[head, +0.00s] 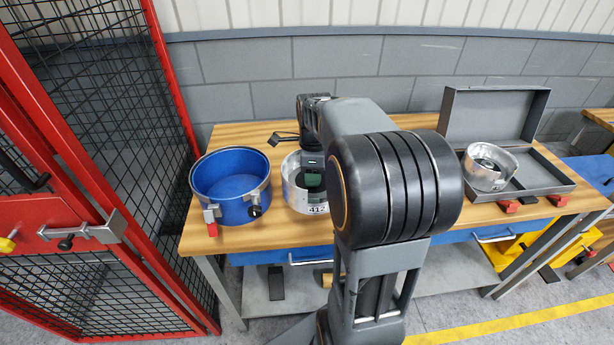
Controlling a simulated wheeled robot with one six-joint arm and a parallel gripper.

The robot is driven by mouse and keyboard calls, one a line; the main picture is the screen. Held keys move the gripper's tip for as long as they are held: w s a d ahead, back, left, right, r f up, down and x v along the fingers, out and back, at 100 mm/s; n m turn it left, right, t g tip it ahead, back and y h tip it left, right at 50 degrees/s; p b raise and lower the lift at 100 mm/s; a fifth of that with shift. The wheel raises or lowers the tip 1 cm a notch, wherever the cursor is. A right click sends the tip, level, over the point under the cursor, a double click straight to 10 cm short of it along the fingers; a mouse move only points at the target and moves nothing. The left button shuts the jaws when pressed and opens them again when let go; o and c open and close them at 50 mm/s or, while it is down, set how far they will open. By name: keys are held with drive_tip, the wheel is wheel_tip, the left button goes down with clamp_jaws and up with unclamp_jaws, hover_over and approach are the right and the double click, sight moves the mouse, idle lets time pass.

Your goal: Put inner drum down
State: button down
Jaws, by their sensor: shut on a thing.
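A silver metal drum (293,197) with a printed number label is near the middle of the wooden workbench, just right of the blue drum. I take it to be the inner drum. My gripper (312,185) reaches down at this drum and is shut on it. My arm hides the drum's right side. I cannot tell whether its base touches the bench top. A second silver drum (487,178) sits in an open grey case at the right.
The blue drum (232,157) with metal clamps stands open on the left of the workbench (200,240). The grey case (555,180) has its lid up against the wall side. A red mesh cage (100,150) stands close on the left.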

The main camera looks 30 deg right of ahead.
drive_tip(key=w+d+f, duration=0.2)
drive_tip(key=f, duration=0.1)
drive_tip(key=w+d+f, duration=0.1)
drive_tip(key=f, duration=0.1)
drive_tip(key=shift+d, duration=0.35)
drive_tip(key=shift+f, duration=0.1)
drive_tip(key=shift+d+f, duration=0.15)
drive_tip(key=shift+f, duration=0.05)
drive_tip(key=shift+w+f, duration=0.1)
drive_tip(key=shift+f, duration=1.45)
drive_tip(key=shift+f, duration=0.15)
drive_tip(key=c, duration=0.6)
unclamp_jaws()
drive_tip(key=shift+f, duration=0.15)
